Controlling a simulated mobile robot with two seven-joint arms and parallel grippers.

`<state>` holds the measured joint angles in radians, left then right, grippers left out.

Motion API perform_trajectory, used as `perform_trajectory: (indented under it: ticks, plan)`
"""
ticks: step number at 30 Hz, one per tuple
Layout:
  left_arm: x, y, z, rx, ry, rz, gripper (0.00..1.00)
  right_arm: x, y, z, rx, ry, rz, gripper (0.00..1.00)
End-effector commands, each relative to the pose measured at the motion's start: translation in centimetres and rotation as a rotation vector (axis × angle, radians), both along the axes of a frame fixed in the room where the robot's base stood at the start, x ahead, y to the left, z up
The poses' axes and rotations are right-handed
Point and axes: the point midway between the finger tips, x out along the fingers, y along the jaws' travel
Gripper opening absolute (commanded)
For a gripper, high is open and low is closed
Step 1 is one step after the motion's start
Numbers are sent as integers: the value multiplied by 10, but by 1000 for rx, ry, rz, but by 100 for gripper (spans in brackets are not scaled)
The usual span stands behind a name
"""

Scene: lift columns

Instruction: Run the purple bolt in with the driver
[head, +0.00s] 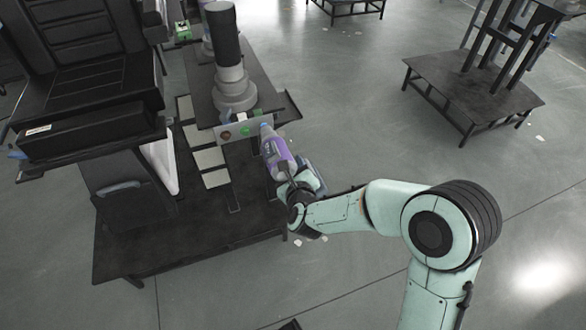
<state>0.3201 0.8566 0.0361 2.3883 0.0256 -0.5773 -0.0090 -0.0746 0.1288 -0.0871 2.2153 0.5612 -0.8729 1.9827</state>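My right gripper (294,184) comes in from the right and appears shut on a purple-and-grey tool (276,152), which seems to be the driver. The tool tilts up and to the left, and its blue end (265,127) is by the right end of a grey control panel (244,128). I cannot tell whether it touches the panel. My wrist hides the tool's lower end. I cannot make out a separate purple bolt. My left gripper is not in view.
The panel has a green and a reddish button, below a dark plate bearing a grey-and-black column (233,85). A dark platform (190,240) with a black seat stands left. Another dark platform (470,95) stands far right. Open floor (350,120) lies between them.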

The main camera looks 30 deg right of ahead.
Motion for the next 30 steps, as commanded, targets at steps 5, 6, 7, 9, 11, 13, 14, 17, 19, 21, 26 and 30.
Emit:
perform_trajectory:
  ticks: [5,6,7,9,11,13,14,17,19,21,26,30]
  plan:
    - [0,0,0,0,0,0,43,2,-1,3,-2,-8,0,0]
    - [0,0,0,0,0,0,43,2,-1,3,-3,-8,-1,0]
    - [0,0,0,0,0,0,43,2,-1,3,-3,-8,-1,0]
    - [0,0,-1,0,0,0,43,2,-1,3,-3,-8,-1,0]
    - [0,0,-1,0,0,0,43,2,-1,3,-3,-8,-1,0]
    - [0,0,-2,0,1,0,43,2,-1,3,-3,-8,-1,0]
    - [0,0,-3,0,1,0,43,2,-1,3,-3,-8,-1,0]
    - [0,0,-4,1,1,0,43,2,0,3,-3,-8,-1,0]
    - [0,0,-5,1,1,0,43,2,-1,3,-3,-8,-1,0]
    - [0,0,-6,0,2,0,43,2,-1,3,-2,-9,-1,0]
    - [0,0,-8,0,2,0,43,1,0,3,-2,-9,-1,0]
    - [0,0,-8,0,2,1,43,1,0,3,-2,-9,-1,0]
